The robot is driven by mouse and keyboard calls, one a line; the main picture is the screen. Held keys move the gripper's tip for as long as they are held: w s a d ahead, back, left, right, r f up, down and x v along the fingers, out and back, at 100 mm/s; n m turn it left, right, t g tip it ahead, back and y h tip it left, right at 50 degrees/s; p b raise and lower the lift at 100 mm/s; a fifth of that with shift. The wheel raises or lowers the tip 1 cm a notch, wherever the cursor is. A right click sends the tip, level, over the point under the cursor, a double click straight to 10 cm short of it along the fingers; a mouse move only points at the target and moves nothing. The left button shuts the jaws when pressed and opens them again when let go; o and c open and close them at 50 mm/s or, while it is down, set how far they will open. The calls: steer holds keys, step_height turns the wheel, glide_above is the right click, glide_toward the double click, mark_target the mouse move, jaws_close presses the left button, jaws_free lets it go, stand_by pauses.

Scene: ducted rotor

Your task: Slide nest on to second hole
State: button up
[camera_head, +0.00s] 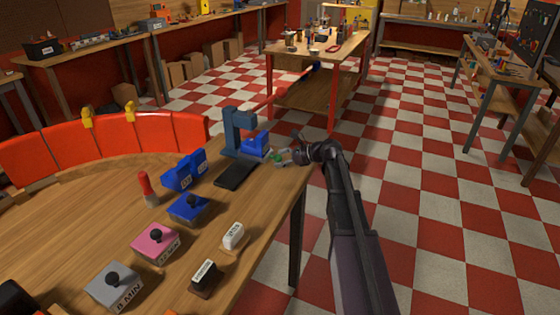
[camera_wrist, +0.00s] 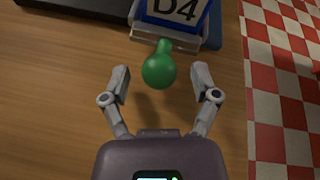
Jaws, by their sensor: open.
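In the wrist view, a green ball knob (camera_wrist: 159,71) on a short green stem stands between my gripper's fingers, apart from both. The stem joins a clear holder (camera_wrist: 181,40), seemingly the nest, which carries a blue block (camera_wrist: 176,10) labelled D4. My gripper (camera_wrist: 164,84) is open and holds nothing. In the head view, my gripper (camera_head: 285,156) is at the table's right edge, beside the blue block (camera_head: 256,146) at the foot of a blue-grey press-like stand (camera_head: 234,133). The green knob (camera_head: 279,157) shows small there. I cannot make out any holes.
The wooden table (camera_head: 120,215) also holds a black flat pad (camera_head: 236,174), another blue labelled block (camera_head: 184,170), a red-handled tool (camera_head: 147,188) and several knobbed boxes to the left and front. Checkered floor lies clear to the right.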

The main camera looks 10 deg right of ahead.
mark_target(284, 160)
jaws_close()
steer(key=shift+w+d, duration=0.5)
steer(key=shift+w, duration=0.25)
steer(key=shift+w+d, duration=0.5)
steer(key=shift+w, duration=0.25)
jaws_free()
steer(key=shift+w+d, duration=0.1)
steer(key=shift+s, duration=0.25)
